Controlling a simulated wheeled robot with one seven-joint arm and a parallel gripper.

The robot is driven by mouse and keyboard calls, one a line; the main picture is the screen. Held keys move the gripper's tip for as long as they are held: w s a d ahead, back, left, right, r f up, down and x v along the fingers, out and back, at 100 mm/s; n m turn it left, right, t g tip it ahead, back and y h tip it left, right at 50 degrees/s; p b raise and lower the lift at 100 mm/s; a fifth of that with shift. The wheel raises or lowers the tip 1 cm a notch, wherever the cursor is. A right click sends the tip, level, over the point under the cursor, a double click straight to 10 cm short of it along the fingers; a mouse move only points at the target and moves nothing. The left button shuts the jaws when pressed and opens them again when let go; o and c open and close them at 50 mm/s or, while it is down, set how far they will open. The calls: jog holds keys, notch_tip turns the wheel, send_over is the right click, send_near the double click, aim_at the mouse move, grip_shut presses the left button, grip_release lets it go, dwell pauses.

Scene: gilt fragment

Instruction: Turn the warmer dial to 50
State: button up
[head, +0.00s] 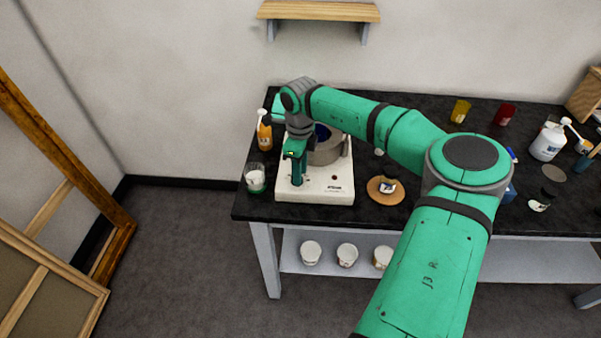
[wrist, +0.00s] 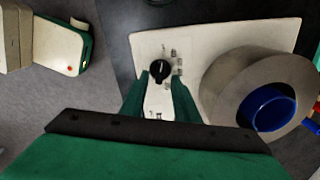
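The warmer (head: 330,187) is a white box near the left end of the black table. In the wrist view its panel (wrist: 215,35) fills the upper middle. The black warmer dial (wrist: 159,70) has a light pointer mark on it and small printed marks around its right side, too small to read. My gripper (head: 297,181) reaches down over the front left of the warmer and hides the dial in the head view. In the wrist view my gripper (wrist: 160,77) has its green fingers apart, one tip on each side of the dial. I cannot tell whether they touch it.
A round metal pot (head: 326,152) with a blue item (wrist: 268,105) inside stands on the warmer, right of the dial. An orange pump bottle (head: 265,136) and a glass (head: 255,179) stand close on the left. A round wooden board (head: 374,194) lies to the right.

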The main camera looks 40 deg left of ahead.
jog(key=shift+f, duration=0.45)
